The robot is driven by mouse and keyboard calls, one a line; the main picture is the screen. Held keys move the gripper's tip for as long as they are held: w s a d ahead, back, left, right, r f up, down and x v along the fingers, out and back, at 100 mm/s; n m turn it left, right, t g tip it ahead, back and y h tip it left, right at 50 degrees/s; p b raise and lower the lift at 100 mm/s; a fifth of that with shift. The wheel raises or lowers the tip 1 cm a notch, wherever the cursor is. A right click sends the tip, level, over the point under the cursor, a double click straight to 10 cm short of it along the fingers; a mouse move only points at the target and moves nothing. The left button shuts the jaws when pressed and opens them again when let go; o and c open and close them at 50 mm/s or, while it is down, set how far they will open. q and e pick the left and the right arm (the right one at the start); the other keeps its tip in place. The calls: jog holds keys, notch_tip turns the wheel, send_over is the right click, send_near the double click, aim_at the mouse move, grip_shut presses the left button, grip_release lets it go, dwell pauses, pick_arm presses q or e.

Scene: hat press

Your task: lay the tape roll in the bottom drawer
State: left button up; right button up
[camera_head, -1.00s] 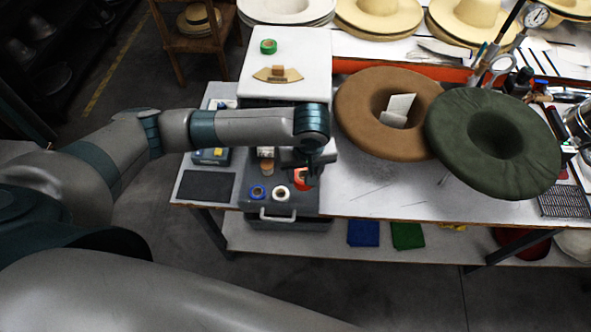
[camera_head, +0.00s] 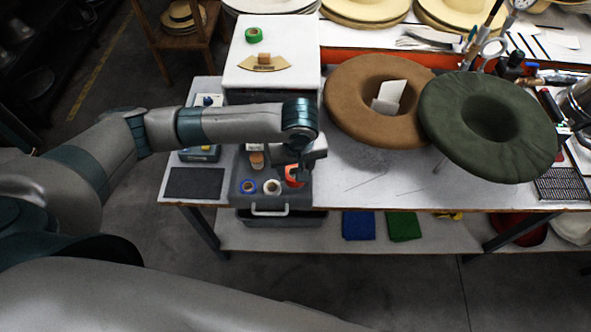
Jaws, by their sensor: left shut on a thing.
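The bottom drawer (camera_head: 238,203) of the white-topped cabinet is pulled out toward me, its pale handle (camera_head: 269,210) at the front. A green tape roll (camera_head: 253,35) lies on the cabinet top. My left gripper (camera_head: 301,176) reaches down into the drawer's right side, shut on the red-orange roll, partly covering it. The fingertips are small and dark, so the exact contact is hard to see. My right gripper is not in view.
A cork-coloured cylinder (camera_head: 257,160) stands farther back in the drawer. A brown hat form (camera_head: 345,100) and a green one (camera_head: 450,110) occupy the bench to the right. A dark mat (camera_head: 195,182) lies left of the drawer. Folded blue cloth (camera_head: 358,225) sits on the lower shelf.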

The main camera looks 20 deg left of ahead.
pick_arm(q)
jog(key=shift+f+b, duration=1.25)
jog(key=shift+b, duration=0.05)
jog(key=shift+f+p, duration=0.2)
jog(key=shift+p, duration=0.1)
jog(key=shift+f, duration=1.45)
jog(key=shift+p, duration=0.7)
jog(key=shift+f+p, duration=0.3)
jog(key=shift+p, duration=0.15)
